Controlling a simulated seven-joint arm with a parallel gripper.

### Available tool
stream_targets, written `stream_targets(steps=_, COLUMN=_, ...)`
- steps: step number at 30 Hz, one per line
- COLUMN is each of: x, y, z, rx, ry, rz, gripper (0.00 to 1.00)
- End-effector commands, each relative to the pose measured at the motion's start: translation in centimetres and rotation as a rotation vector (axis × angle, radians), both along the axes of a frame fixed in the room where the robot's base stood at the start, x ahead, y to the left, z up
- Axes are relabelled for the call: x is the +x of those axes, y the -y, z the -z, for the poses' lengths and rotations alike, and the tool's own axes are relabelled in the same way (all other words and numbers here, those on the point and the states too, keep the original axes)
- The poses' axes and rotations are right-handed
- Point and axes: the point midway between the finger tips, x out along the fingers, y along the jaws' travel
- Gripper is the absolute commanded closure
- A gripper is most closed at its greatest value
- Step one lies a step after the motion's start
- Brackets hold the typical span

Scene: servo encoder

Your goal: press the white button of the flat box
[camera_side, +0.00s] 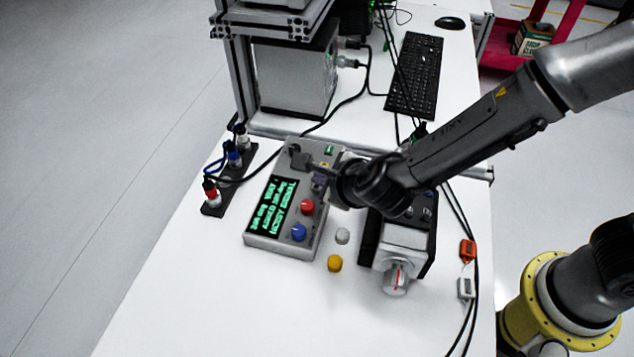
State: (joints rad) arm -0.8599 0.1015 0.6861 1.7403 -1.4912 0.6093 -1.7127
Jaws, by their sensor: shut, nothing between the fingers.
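The flat box (253,239) is grey, with a dark screen of green text (271,207). A red knob (307,207) and a blue knob (299,232) stand on its right side. A small whitish round piece (342,236) and a yellow one (335,263) show just right of the box, seemingly on the table; I cannot tell whether the whitish one is the white button. My gripper (320,181) is shut and empty over the box's upper right part, above the red knob in the picture. My arm hides part of that corner.
A dark device with a clear-ended white front (396,278) stands right of the box. A frame with a grey unit (296,80) and a keyboard (415,75) are behind. Cables run along the right. The table front is clear.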

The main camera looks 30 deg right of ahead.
Motion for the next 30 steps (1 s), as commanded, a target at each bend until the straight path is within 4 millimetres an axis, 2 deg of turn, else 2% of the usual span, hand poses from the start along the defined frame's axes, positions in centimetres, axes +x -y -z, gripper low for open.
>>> stream_targets(steps=30, x=-0.04, y=0.05, z=0.96, rx=-0.002, ry=-0.002, rz=0.001, gripper=1.0)
